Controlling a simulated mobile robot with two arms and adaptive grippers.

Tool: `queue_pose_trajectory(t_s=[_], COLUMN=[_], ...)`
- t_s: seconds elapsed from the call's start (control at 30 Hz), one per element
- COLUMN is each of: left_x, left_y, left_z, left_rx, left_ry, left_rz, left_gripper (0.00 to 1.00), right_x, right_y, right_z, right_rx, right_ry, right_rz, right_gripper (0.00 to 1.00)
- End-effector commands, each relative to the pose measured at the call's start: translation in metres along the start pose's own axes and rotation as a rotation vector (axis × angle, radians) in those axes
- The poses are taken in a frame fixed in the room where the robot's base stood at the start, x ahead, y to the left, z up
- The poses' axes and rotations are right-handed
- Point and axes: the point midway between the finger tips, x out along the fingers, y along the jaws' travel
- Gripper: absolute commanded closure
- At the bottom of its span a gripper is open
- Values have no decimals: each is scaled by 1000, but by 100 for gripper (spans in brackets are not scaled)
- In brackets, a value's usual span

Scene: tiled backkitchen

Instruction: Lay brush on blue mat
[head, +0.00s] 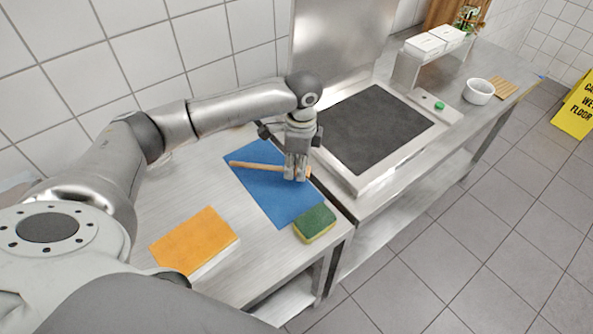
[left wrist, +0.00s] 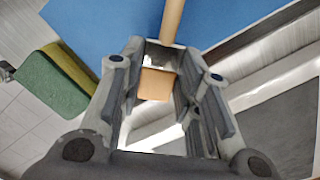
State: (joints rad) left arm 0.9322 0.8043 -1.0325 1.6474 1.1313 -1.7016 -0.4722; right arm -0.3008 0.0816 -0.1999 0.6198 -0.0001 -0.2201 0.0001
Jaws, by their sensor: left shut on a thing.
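The brush has a light wooden handle (head: 252,166) that extends left from my left gripper (head: 296,178) over the blue mat (head: 284,208). My left gripper points down at the mat's right part and is shut on the brush. In the left wrist view the handle (left wrist: 172,20) runs away over the blue mat (left wrist: 110,22), and a tan block end (left wrist: 157,84) shows between the fingers. I cannot tell whether the brush touches the mat. The fingers hide part of it. My right gripper is not in view.
A green and yellow sponge (head: 315,223) lies at the mat's near right corner. A dark griddle plate (head: 372,128) is right of the mat. A white bowl (head: 479,91) stands farther right. Tiled wall rises behind.

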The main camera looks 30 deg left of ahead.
Motion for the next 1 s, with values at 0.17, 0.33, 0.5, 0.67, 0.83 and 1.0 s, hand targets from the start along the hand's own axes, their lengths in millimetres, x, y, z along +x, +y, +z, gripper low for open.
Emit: queue_pose_trajectory(t_s=[0.17, 0.33, 0.5, 0.67, 0.83, 1.0], left_x=[13, 35, 39, 39, 40, 40], left_y=[-8, -7, -8, -7, -7, -7], left_z=[0, -1, -2, -2, -2, -2], left_rx=[-1, 1, 0, 0, 0, 0], left_ry=[-2, -2, 0, 0, 0, 0], left_rz=[2, 1, -1, -1, -1, -1], left_gripper=[98, 98, 98, 98, 52, 47], right_x=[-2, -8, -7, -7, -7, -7], right_y=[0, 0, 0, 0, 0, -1], right_z=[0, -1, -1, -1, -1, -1], right_rx=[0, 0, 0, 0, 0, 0], right_ry=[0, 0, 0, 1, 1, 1], right_rz=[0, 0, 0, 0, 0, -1], right_gripper=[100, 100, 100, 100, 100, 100])
